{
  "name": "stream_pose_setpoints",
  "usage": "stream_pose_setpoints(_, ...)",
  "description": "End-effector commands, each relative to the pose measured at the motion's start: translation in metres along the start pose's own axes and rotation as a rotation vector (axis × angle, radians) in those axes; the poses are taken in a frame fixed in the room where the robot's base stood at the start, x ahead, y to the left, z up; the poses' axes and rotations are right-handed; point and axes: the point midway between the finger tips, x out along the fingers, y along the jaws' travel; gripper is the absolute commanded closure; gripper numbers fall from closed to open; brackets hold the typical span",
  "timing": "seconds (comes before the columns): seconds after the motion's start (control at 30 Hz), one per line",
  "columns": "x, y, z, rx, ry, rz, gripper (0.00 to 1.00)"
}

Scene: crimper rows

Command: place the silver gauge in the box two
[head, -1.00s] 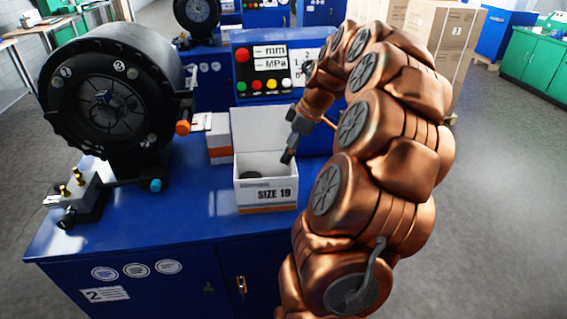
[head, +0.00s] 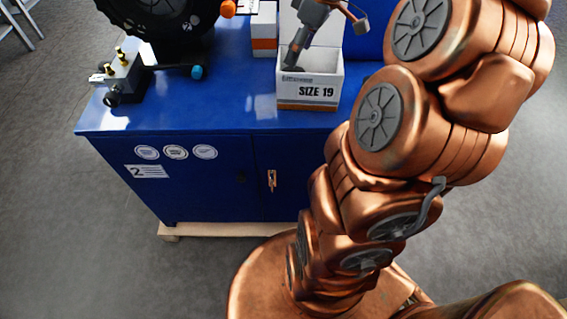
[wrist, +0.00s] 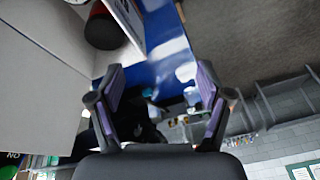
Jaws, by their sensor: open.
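A white open box marked "SIZE 19" (head: 309,92) stands on the blue bench whose front carries a "2" label (head: 147,171). My gripper (head: 292,58) is over the box in the head view, its finger reaching down at the opening. In the wrist view my gripper (wrist: 160,88) has its two purple-padded fingers spread apart with nothing held between them. I cannot make out the silver gauge for certain in either current view. The box floor is hidden in the head view by the front wall and my gripper.
The black crimper head (head: 165,15) stands on the bench at left, with an orange-ended part (head: 228,9) beside it. A grey valve block (head: 120,78) and a blue-tipped rod (head: 196,72) are at the bench's left. An orange-and-white box (head: 264,30) stands behind. The bench front is clear.

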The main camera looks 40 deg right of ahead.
Motion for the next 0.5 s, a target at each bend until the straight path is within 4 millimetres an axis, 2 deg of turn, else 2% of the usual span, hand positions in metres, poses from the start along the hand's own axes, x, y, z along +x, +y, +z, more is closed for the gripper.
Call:
stream_pose_setpoints(0.03, 0.008, -0.031, -0.009, 0.005, -0.032, -0.016, 0.22)
stream_pose_setpoints(0.1, 0.02, -0.067, -0.014, 0.035, -0.077, -0.028, 0.22)
stream_pose_setpoints(0.27, 0.044, -0.144, -0.007, 0.125, -0.179, -0.028, 0.22)
stream_pose_setpoints(0.4, 0.063, -0.2, 0.02, 0.22, -0.268, 0.002, 0.22)
stream_pose_setpoints(0.5, 0.075, -0.232, 0.046, 0.3, -0.324, 0.036, 0.22)
